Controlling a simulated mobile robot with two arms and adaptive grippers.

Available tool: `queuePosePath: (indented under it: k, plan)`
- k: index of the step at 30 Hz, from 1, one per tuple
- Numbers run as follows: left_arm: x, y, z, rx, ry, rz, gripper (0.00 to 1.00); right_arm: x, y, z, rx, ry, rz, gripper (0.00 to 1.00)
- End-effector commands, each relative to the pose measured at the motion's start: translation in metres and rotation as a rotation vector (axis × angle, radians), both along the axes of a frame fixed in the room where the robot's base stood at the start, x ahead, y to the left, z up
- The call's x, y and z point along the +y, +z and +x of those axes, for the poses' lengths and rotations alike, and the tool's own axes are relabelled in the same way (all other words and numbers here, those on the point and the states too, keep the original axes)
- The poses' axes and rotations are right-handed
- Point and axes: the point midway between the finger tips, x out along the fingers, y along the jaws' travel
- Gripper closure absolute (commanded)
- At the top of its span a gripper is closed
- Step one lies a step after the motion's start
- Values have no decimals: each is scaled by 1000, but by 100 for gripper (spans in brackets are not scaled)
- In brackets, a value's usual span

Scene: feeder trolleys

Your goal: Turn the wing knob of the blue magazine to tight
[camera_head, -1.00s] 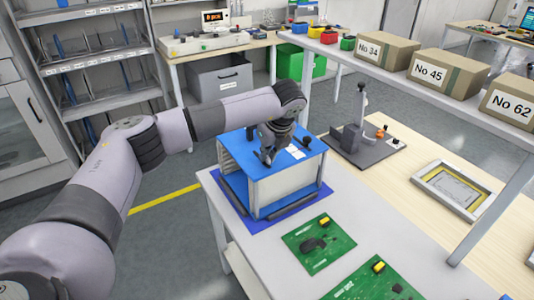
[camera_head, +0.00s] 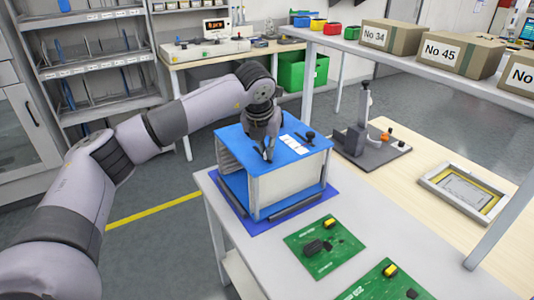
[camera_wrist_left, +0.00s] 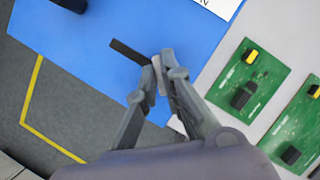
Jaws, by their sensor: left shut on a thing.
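The blue magazine (camera_head: 233,133) is a box with a blue top and pale side panels. It stands upright on a dark blue mat at the far end of the white table. My left gripper (camera_head: 267,153) points down at its top, near the front edge. In the left wrist view the left gripper (camera_wrist_left: 160,65) is shut on the wing knob (camera_wrist_left: 129,51). One dark wing sticks out to the left of the fingers; the rest is hidden between them. My right gripper is not in view.
A black knob-like part (camera_head: 308,136) and white labels (camera_head: 294,143) are on the magazine's top. Green circuit boards (camera_head: 325,246) lie in front. A grey fixture (camera_head: 358,140) stands to the right, under a shelf with cardboard boxes (camera_head: 390,37).

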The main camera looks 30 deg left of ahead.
Motion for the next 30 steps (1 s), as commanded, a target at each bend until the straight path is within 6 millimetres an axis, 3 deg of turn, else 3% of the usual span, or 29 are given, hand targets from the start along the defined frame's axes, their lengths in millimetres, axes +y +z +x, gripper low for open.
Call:
queuePosePath:
  k: [6,18,30]
  plan:
    - [2,-1,0,-2,-202,-3,100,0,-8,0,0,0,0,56]
    - [4,1,0,-1,-545,-2,100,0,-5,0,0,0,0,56]
    - [4,1,1,0,-731,-1,100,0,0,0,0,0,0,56]
